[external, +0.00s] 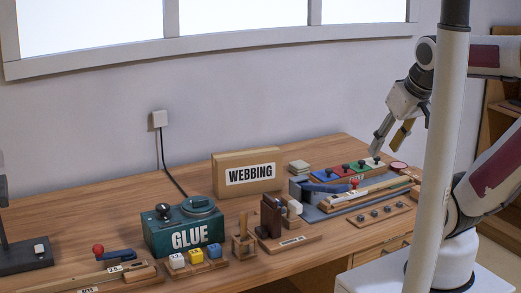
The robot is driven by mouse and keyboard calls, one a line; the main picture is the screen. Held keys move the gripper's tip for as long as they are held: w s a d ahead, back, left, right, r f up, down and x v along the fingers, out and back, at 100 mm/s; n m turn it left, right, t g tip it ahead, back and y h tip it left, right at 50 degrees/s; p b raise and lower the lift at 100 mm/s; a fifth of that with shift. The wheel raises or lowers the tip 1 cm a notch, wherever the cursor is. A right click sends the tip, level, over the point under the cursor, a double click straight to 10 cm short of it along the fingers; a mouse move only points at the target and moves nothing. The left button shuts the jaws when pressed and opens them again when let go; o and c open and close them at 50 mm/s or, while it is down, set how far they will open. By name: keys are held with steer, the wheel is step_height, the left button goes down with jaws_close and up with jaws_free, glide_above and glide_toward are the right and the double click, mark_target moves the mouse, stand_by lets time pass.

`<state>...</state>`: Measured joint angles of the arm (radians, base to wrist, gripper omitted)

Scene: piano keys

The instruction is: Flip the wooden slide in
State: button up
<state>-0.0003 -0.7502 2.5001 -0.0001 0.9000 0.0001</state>
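A long pale wooden strip (372,188) lies along the blue-grey fixture (312,215) at the right of the bench. It looks like the wooden slide, but the view is too small to be sure. A blue lever with a red knob (354,183) lies beside it. My gripper (384,154) points down above the far right part of the fixture, near the coloured blocks. Its two fingers are apart with nothing visible between them. I cannot tell whether a fingertip touches a block.
A pegged wooden board (381,214) lies in front. The bench back left is clear.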

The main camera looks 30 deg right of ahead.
steer(key=shift+d, duration=0.1)
jaws_close()
steer(key=w+d+f+m+g+y, duration=0.15)
steer(key=w+d+f+m, duration=0.25)
steer(key=w+d+f, duration=0.55)
steer(key=w+d+f+m+y, duration=0.25)
steer(key=w+d+f, duration=0.4)
steer(key=d, duration=0.55)
steer(key=w+d+n+t+h, duration=0.1)
steer(key=w+d+n+t, duration=0.1)
steer(key=w+d, duration=0.2)
steer(key=shift+w+r, duration=0.45)
steer(key=shift+w, duration=0.15)
steer(key=shift+d, duration=0.1)
